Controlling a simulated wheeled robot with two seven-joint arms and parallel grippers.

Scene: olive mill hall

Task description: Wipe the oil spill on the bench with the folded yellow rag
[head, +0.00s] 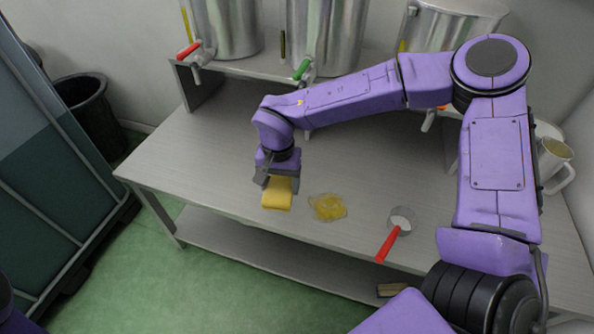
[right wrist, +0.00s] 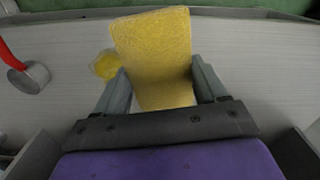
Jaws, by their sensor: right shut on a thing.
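My right gripper (head: 276,180) is shut on the folded yellow rag (head: 277,193), near the front edge of the bench (head: 200,163). In the right wrist view the rag (right wrist: 155,55) stands between the two fingers (right wrist: 163,88). I cannot tell whether the rag touches the bench. The oil spill (head: 327,207) is a yellow puddle just right of the rag, apart from it in the head view. In the right wrist view part of the spill (right wrist: 104,65) shows beside the rag. My left gripper is not in view.
A small metal cup with a red handle (head: 388,244) lies right of the spill. Steel tanks (head: 325,35) with taps stand on a raised shelf behind. A white jug (head: 553,165) is at the right. A black bin (head: 88,112) stands on the floor left of the bench.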

